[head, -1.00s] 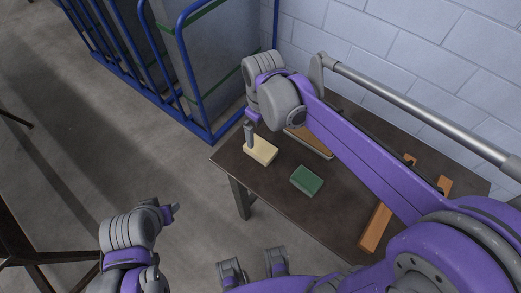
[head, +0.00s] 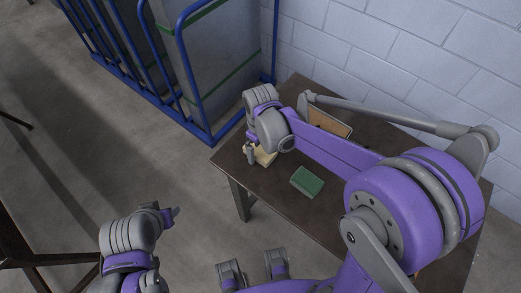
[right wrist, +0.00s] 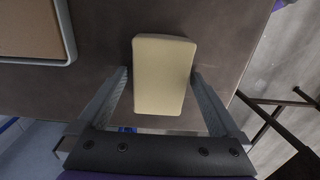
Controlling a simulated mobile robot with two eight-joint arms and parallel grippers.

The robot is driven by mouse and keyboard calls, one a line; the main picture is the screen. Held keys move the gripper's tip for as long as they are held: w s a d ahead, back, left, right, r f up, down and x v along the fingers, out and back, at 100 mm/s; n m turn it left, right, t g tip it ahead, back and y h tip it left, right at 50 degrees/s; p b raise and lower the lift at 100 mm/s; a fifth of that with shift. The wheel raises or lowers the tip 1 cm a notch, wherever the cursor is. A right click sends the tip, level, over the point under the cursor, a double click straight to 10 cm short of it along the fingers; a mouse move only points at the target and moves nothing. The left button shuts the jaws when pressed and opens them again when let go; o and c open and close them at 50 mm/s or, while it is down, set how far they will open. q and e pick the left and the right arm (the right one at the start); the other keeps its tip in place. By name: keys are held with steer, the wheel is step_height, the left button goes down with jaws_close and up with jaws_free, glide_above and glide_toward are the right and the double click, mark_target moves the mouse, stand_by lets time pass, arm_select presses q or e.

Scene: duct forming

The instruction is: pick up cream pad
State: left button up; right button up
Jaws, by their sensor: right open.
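The cream pad (head: 262,157) lies flat on the dark table near its left corner, partly hidden by my right gripper in the head view. In the right wrist view the whole pad (right wrist: 163,74) shows as a rounded block, its near end between the two open fingers. My right gripper (head: 251,155) is open, with a gap on each side of the pad; the fingers (right wrist: 163,92) do not visibly touch it. My left gripper (head: 174,213) is away from the table at the lower left; its jaws are too small to judge.
A green pad (head: 307,181) lies on the table (head: 228,160) to the right of the cream pad. A shallow brown tray (head: 330,122) stands behind it, also in the right wrist view (right wrist: 72,30). A blue-framed cart (head: 205,130) stands close behind the table's left corner.

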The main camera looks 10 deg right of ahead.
steer(key=shift+f, duration=0.15)
steer(key=c, duration=1.3)
step_height(320, 180, up, 10)
steer(key=shift+r+p, duration=0.1)
steer(key=shift+p, duration=0.35)
steer(key=shift+c, duration=0.2)
